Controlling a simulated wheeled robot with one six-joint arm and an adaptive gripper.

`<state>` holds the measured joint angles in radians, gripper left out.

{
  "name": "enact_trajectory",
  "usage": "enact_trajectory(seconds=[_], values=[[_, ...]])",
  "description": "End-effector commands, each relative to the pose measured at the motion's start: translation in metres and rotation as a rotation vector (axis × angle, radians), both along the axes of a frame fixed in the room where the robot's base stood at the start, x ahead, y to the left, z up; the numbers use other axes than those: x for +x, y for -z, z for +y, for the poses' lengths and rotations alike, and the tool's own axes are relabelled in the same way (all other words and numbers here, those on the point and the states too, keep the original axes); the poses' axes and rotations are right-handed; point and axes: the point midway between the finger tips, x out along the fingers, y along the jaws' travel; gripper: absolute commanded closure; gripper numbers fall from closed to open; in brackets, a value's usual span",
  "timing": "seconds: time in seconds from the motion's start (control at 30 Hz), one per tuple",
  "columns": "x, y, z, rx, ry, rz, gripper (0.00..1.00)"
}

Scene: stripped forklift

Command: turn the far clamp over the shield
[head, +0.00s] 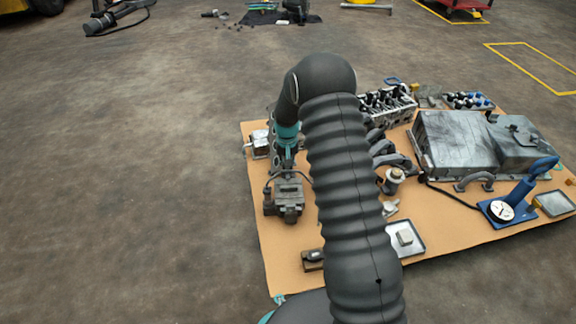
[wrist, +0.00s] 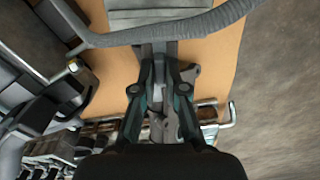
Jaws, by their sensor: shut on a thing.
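My gripper (wrist: 160,97) is in the middle of the wrist view, its two dark fingers drawn in on a small grey metal piece (wrist: 157,95) that looks like the far clamp. More grey metal, perhaps part of the same clamp, shows beside the right finger (wrist: 190,74). A grey slatted panel (wrist: 160,14), which may be the shield, lies beyond the fingertips; a slatted grey part also shows in the head view (head: 288,190). A grey hose-like band crosses in front of the panel. In the head view my arm hides the fingertips and the clamp.
A tan mat (head: 262,235) carries several parts. A large grey metal case (head: 455,142), a cylinder head (head: 388,102) and a blue tool with a gauge (head: 522,195) stand to the right. A bent metal rod (wrist: 225,118) lies near the mat's edge. The floor left of the mat is clear.

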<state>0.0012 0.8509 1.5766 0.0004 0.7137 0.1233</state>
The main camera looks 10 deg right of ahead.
Motion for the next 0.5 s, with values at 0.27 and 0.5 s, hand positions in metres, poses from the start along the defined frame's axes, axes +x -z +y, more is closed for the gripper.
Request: enact_trajectory(seconds=[0.27,0.5], values=[[-0.0006,0.0001,0.0002,-0.001,-0.003,0.002,1.00],[-0.0004,0.0001,0.0000,-0.001,-0.001,0.001,0.64]])
